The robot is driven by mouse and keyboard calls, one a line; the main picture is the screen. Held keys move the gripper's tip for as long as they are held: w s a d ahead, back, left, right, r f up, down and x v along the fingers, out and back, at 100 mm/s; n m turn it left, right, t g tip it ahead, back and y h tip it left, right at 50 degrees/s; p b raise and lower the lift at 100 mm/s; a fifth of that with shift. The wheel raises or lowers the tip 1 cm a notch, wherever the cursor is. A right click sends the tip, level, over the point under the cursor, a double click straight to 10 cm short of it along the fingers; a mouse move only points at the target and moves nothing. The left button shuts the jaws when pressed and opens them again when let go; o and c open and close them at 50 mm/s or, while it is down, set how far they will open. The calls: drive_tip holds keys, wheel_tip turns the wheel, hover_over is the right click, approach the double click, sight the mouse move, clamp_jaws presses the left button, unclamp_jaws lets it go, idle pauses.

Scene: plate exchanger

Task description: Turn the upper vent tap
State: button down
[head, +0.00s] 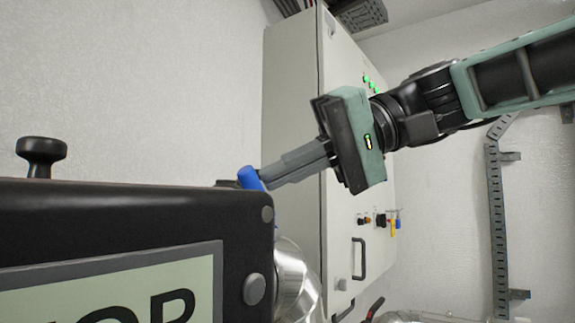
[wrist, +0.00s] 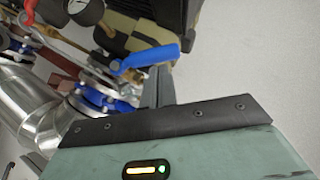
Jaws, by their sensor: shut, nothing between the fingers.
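The tap's blue lever handle (wrist: 150,57) runs slantwise across the upper middle of the wrist view. In the head view only its blue end (head: 249,178) shows above a dark box; its body is hidden there. My gripper (head: 267,178) is shut and empty, pointing left and slightly down. Its fingertips are right at the blue handle in the head view. In the wrist view the grey fingers (wrist: 158,88) reach up to the lever's right part from below. I cannot tell whether they touch it.
A dark box with a pale lettered label (head: 150,295) fills the lower left of the head view. Silver insulated pipe (wrist: 40,118), a blue flange (wrist: 92,100) and a gauge (wrist: 88,12) crowd the wrist view's left. A grey cabinet (head: 300,110) stands behind my gripper.

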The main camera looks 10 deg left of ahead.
sight(262, 183)
drive_tip(key=shift+s+a+t+h+b, duration=0.15)
drive_tip(key=shift+s+t+h+b, duration=0.15)
drive_tip(key=shift+b, duration=0.1)
idle(0.3)
drive_tip(key=s+n+t+b, duration=0.1)
drive_tip(key=s+a+f+n+t+h+b, duration=0.1)
drive_tip(key=s+n+t+h, duration=0.1)
drive_tip(key=shift+s+a+f+t+b, duration=0.1)
drive_tip(key=shift+a+f+t+b, duration=0.05)
drive_tip(key=shift+f+t+b, duration=0.2)
drive_tip(key=shift+s+a+f+n+t+h+b, duration=0.25)
drive_tip(key=shift+s+f+n+t+h+b, duration=0.3)
drive_tip(key=shift+f+t+b, duration=0.3)
drive_tip(key=shift+s, duration=0.15)
